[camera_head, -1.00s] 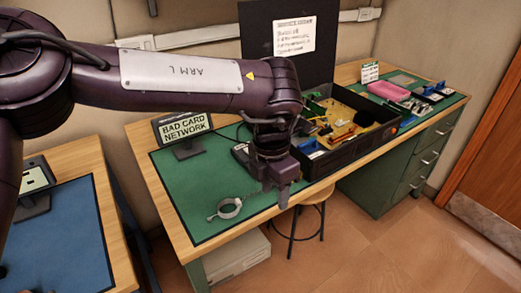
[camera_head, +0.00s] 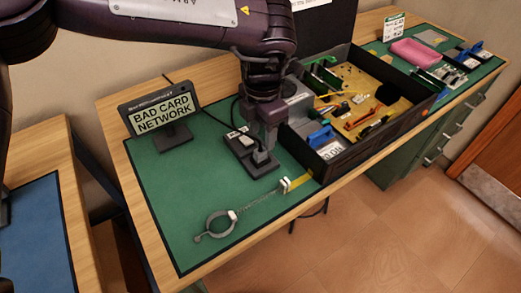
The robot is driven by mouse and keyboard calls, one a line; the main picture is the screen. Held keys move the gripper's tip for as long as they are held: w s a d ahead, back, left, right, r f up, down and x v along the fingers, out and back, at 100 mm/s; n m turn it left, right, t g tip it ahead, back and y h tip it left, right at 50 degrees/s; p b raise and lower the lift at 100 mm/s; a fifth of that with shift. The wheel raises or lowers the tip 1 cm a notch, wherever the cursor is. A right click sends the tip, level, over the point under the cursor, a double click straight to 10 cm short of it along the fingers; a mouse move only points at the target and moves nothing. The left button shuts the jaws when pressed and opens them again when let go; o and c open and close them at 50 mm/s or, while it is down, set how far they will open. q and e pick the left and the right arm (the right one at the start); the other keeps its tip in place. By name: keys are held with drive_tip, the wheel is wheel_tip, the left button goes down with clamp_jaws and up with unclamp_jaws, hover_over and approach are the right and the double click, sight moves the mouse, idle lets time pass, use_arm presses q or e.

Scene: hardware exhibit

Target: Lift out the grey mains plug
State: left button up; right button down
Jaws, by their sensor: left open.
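A dark socket strip (camera_head: 240,146) lies on the green mat, left of the black open case. The grey mains plug (camera_head: 262,158) appears to sit upright at the strip's front end, directly below my left gripper (camera_head: 264,143). My left gripper points straight down with its fingers at or just above the plug. The jaws are open, but their gap is hard to see from here. The far part of the strip and its cable are partly hidden by my left arm. My right gripper is not in view.
The black case (camera_head: 345,165) with boards and a blue-handled module stands close on the right. A "BAD CARD NETWORK" display (camera_head: 160,122) stands on the left. A grey strap ring with a cord (camera_head: 221,223) lies at the front. The mat's (camera_head: 165,215) left part is clear.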

sight(260, 150)
use_arm(q)
drive_tip(key=shift+s+a+f, duration=0.1)
drive_tip(key=shift+f, duration=1.15)
drive_tip(key=shift+a+f, duration=0.1)
drive_tip(key=shift+f, duration=1.15)
drive_tip(key=c, duration=0.8)
